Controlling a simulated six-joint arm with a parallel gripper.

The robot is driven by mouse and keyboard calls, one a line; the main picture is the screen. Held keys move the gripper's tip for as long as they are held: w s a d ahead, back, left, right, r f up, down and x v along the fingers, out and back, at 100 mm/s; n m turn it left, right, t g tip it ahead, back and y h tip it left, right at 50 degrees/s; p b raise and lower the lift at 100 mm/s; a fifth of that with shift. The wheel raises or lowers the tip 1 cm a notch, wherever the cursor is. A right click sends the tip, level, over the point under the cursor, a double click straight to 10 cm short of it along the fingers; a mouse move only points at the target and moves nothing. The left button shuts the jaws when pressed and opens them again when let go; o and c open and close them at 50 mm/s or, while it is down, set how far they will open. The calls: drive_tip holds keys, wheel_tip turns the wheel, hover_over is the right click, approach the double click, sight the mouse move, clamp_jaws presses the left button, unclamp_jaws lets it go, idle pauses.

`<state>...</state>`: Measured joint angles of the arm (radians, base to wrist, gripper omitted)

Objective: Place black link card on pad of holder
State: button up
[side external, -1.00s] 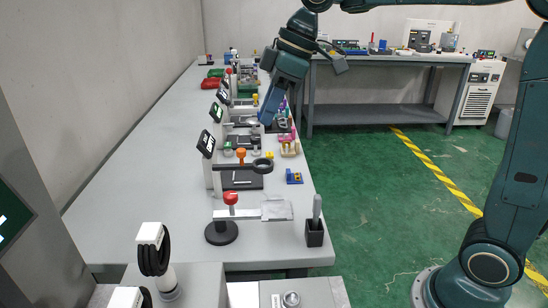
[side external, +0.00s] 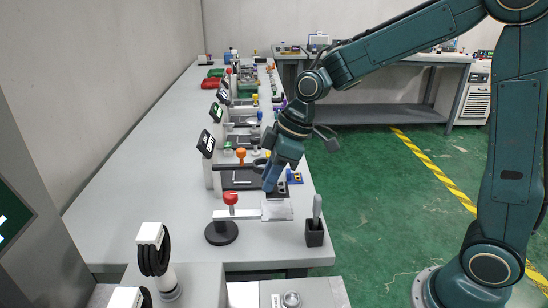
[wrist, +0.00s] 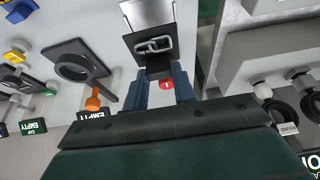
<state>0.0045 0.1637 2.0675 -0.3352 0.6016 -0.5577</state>
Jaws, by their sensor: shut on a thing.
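My gripper (side external: 270,184) is shut on a black card (wrist: 153,45) with a pale chain-link symbol; the wrist view shows the card between the fingers (wrist: 162,92). In the side view the card (side external: 279,193) is a small dark shape at the fingertips. It is just above and behind the pale pad (side external: 278,210) of the holder. The holder has a red knob (side external: 230,198), a flat pale arm and a round black base (side external: 221,233). In the wrist view part of the pad (wrist: 147,10) shows beyond the card. I cannot tell whether card and pad touch.
A black cup with a grey-handled tool (side external: 315,233) stands right of the pad at the bench edge. More stations line the bench. The bench's left side is clear.

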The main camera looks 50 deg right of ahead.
sight(271, 194)
drive_tip(key=shift+f, duration=0.4)
drive_tip(key=shift+f, duration=0.1)
drive_tip(key=shift+f, duration=2.05)
drive_tip(key=o, duration=0.9)
drive_tip(key=shift+f, duration=0.1)
drive_tip(key=shift+o, duration=0.2)
drive_tip(key=v, duration=1.2)
